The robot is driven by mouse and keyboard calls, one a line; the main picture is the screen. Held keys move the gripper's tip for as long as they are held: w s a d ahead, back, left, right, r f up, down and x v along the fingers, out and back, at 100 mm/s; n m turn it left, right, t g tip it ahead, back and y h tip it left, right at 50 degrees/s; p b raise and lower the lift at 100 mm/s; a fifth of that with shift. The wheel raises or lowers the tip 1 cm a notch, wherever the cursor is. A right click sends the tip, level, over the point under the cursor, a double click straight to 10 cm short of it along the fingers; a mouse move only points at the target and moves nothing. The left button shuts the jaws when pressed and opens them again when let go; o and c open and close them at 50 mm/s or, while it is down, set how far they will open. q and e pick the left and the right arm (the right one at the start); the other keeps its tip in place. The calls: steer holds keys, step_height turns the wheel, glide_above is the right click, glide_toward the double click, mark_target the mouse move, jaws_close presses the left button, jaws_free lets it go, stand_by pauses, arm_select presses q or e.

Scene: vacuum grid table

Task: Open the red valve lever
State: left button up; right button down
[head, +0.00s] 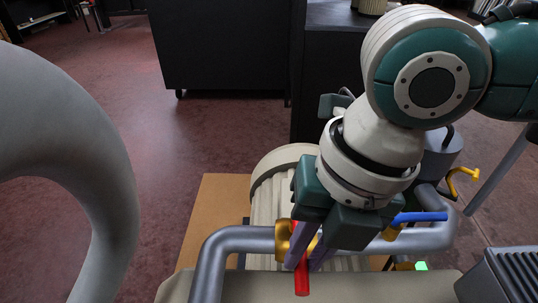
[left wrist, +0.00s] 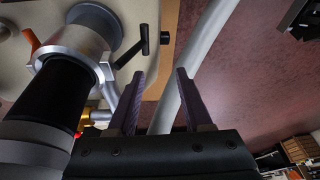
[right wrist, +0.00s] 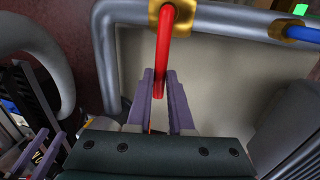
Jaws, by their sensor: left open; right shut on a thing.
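The red valve lever (head: 301,279) hangs from a yellow valve body (head: 283,238) on a grey pipe, and points toward the bottom of the head view. In the right wrist view the lever (right wrist: 164,50) runs down from its yellow mount to between my fingers. My right gripper (head: 303,266) is shut on the lever near its free end, with one purple finger on each side (right wrist: 160,80). My left gripper (left wrist: 158,78) is open with nothing between its fingers. I do not make it out in the head view.
A blue lever (head: 420,217) is on the same pipework, right of my right gripper. A yellow hook-shaped handle (head: 463,182) is farther right. A thick grey curved pipe (head: 95,150) fills the left side. A ribbed grey box (head: 510,275) is at the lower right.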

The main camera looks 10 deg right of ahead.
steer(key=shift+a+r+m+p, duration=0.2)
steer(key=shift+a+m+p, duration=0.3)
steer(key=shift+m+p, duration=0.45)
steer(key=shift+w+a+f+m+t+h+p, duration=0.1)
steer(key=shift+w+a+m+t+h+p, duration=0.25)
steer(key=shift+w+a+m+p, duration=1.4)
steer(key=shift+w+d+f+m+t+h, duration=0.15)
steer(key=shift+w+m+h, duration=0.5)
steer(key=shift+m, duration=2.5)
steer(key=shift+w+a+r+m+t+h+p, duration=0.1)
steer(key=shift+w+a+m+t+h+p, duration=0.2)
steer(key=shift+w+a+m+p, duration=1.5)
steer(key=shift+s+d+m+b, duration=0.2)
steer(key=shift+d+m+b, duration=0.15)
steer(key=shift+d+b, duration=0.2)
steer(key=shift+s+d+m+b, duration=0.2)
steer(key=shift+d+m+b, duration=0.15)
steer(key=shift+d, duration=0.25)
